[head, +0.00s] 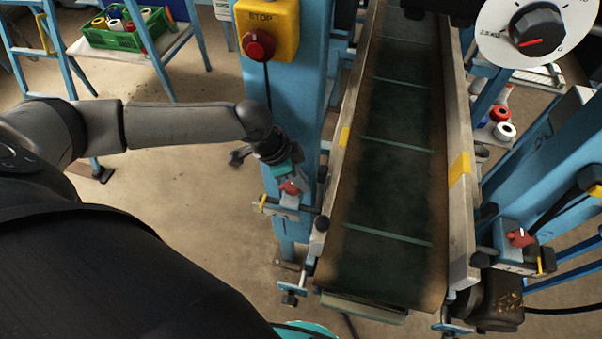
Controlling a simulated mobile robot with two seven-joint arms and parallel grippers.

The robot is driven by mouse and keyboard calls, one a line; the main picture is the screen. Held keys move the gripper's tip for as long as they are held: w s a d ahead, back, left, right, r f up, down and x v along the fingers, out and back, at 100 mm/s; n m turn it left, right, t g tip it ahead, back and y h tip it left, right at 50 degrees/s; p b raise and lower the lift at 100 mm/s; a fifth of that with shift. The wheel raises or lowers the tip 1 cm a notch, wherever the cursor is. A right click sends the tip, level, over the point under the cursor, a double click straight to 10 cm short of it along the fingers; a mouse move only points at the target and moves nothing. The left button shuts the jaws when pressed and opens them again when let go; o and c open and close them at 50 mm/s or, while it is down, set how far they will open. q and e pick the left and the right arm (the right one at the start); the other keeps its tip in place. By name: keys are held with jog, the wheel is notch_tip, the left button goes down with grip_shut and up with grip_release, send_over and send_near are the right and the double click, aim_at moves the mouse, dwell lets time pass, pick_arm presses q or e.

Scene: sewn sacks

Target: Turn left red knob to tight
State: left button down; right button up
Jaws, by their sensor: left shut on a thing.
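The left red knob (289,187) sits on a small bracket on the left side of the conveyor, beside the blue post. My left gripper (284,172) comes in from the left above it and is shut on the knob. The gripper hides part of the knob. The right red knob (519,238) sits on a matching bracket on the conveyor's right side, with nothing touching it. My right gripper is not in view.
The conveyor belt (385,180) runs away from me between metal side rails. A blue post (292,100) with a yellow stop box (268,28) stands just beyond my left gripper. A dial (537,30) is at the upper right. A green crate (124,30) stands far left.

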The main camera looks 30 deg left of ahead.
aim_at(288, 184)
pick_arm(q)
jog(key=shift+s+d+m+g+p, duration=0.15)
jog(key=shift+m+g+p, duration=0.35)
jog(key=shift+m, duration=0.6)
jog(key=shift+s+m+g+h, duration=0.2)
jog(key=shift+m+g+h, duration=0.15)
jog(key=shift+m, duration=0.85)
jog(key=c, duration=0.9)
grip_release()
jog(key=shift+o, duration=0.2)
jog(key=v, duration=0.5)
jog(key=shift+s+a, duration=0.1)
jog(key=shift+a, duration=0.35)
jog(key=s+a+b, duration=0.1)
jog(key=s+a, duration=0.1)
jog(key=a, duration=0.9)
jog(key=shift+s, duration=0.2)
